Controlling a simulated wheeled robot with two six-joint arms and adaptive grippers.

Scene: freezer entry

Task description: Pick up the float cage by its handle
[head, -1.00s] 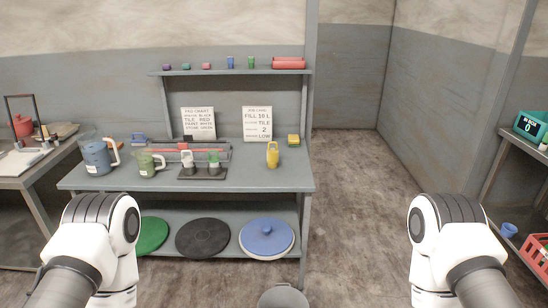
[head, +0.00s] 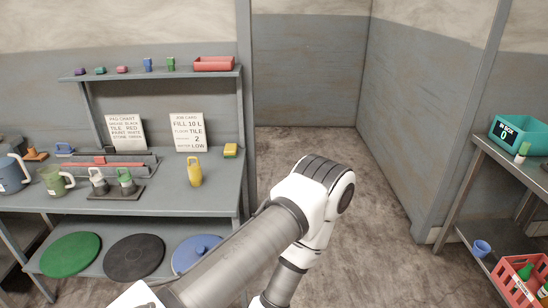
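A small yellow object with a loop handle on top (head: 194,172) stands upright on the grey bench (head: 215,200), near its right end. It is likely the float cage, but it is too small to be sure. Nothing touches it. One of my arms comes in from the lower left and bends in front of the bench's right end, over the floor; its gripper is below the picture. My other arm and gripper are out of view.
Left of the yellow object are a dark stand (head: 115,192) with two bottles, a green jug (head: 54,180) and a blue jug (head: 12,174). Round pads lie on the lower shelf. At right, a rack holds a teal box (head: 518,134) and a red crate (head: 520,280). The central floor is clear.

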